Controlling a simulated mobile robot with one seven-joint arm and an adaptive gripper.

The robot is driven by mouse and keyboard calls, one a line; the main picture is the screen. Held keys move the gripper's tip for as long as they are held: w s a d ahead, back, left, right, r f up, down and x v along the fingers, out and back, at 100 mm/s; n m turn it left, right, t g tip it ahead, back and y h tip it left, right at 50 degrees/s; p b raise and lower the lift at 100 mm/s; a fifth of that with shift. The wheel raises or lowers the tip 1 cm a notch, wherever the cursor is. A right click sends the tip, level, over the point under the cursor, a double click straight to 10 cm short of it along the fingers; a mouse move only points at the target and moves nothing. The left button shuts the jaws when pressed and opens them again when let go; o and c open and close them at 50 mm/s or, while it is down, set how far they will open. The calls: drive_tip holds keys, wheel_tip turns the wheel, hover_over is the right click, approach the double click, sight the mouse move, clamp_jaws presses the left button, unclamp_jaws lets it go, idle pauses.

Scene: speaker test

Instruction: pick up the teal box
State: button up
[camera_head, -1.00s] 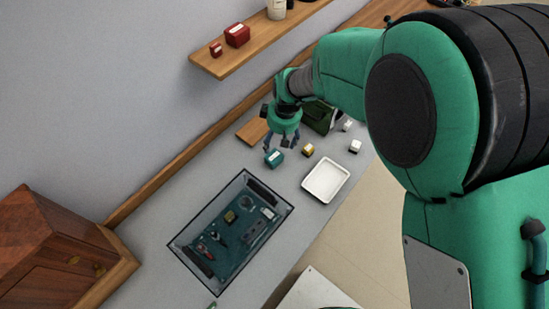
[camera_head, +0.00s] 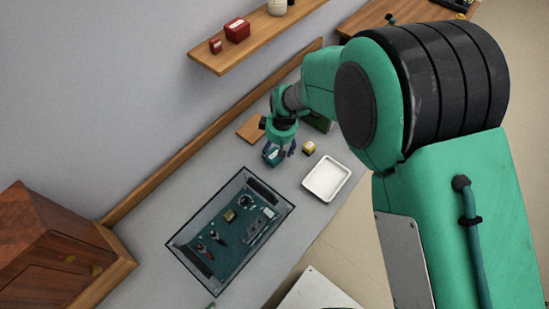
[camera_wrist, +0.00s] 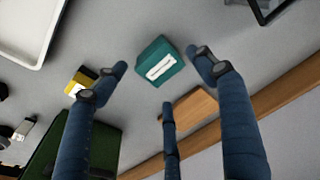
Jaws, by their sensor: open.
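The teal box (camera_head: 271,157), with a white label, stands on the grey counter below my gripper (camera_head: 279,151), which partly covers it in the head view. In the wrist view the teal box (camera_wrist: 152,64) lies between the spread blue fingers of my gripper (camera_wrist: 160,72). One finger is to its left, one to its right, and a third is below it in the picture. Gaps show between the fingertips and the box in the wrist view. The gripper is open and holds nothing.
A yellow and black box (camera_head: 309,148) stands close by, also beside the left finger in the wrist view (camera_wrist: 80,82). A white tray (camera_head: 326,179), a wooden board (camera_head: 251,129), a dark green object (camera_wrist: 72,150) and a clear-walled bin of items (camera_head: 207,207) surround it. A shelf (camera_head: 213,65) hangs above.

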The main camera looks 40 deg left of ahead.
sight(274, 154)
drive_tip(key=shift+f, duration=0.15)
drive_tip(key=shift+s+a+f+b, duration=0.15)
drive_tip(key=shift+f+b, duration=0.3)
drive_tip(key=shift+f, duration=0.8)
drive_tip(key=shift+w+a+f+b, duration=0.15)
drive_tip(key=shift+f+b, duration=0.3)
drive_tip(key=shift+f, duration=0.8)
drive_tip(key=shift+s, duration=0.1)
drive_tip(key=c, duration=1.2)
drive_tip(key=shift+c, duration=0.2)
drive_tip(key=shift+r, duration=0.55)
drive_tip(key=c, duration=0.3)
wheel_tip(274, 154, up, 9)
drive_tip(key=shift+p, duration=1.25)
